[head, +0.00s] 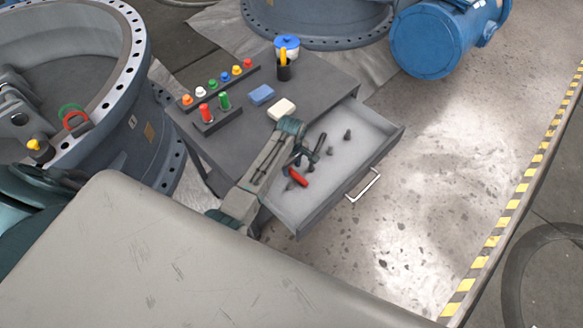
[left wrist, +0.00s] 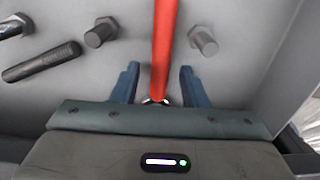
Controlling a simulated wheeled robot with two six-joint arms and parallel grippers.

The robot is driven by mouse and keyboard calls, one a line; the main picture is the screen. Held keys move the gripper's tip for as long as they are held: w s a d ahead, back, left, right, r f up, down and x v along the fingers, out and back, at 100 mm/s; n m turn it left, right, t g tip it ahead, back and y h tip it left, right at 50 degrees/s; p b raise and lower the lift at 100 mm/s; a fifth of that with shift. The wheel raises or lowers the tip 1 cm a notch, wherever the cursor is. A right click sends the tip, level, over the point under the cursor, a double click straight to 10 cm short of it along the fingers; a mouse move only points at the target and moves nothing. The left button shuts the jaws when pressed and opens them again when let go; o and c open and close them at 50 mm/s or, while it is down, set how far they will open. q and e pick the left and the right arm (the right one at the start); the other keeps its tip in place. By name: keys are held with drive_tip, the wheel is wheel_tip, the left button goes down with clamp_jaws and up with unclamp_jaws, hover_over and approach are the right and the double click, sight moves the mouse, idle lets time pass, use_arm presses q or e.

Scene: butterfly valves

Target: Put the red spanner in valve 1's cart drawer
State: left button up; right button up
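The red spanner (head: 297,177) lies in the open cart drawer (head: 365,130); whether it rests fully on the drawer's floor is hard to tell. My left gripper (head: 299,160) reaches down into the drawer at the spanner. In the left wrist view its two blue fingers (left wrist: 157,88) stand apart on either side of the red spanner (left wrist: 164,45), with a gap on each side. The spanner's near end shows between the fingers, close to the palm. My right gripper is not in view.
Several dark bolts (left wrist: 100,32) and a threaded stud (left wrist: 40,62) lie in the drawer around the spanner. The cart top (head: 325,80) holds coloured buttons, a blue block (head: 261,94), a pale block (head: 282,109) and a cup (head: 284,71). A large flanged valve (head: 140,115) stands left of the cart.

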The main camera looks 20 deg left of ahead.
sight(291, 170)
use_arm(q)
wheel_tip(291, 170, up, 11)
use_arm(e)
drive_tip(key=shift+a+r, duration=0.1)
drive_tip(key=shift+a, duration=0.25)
use_arm(q)
drive_tip(key=shift+f, duration=0.1)
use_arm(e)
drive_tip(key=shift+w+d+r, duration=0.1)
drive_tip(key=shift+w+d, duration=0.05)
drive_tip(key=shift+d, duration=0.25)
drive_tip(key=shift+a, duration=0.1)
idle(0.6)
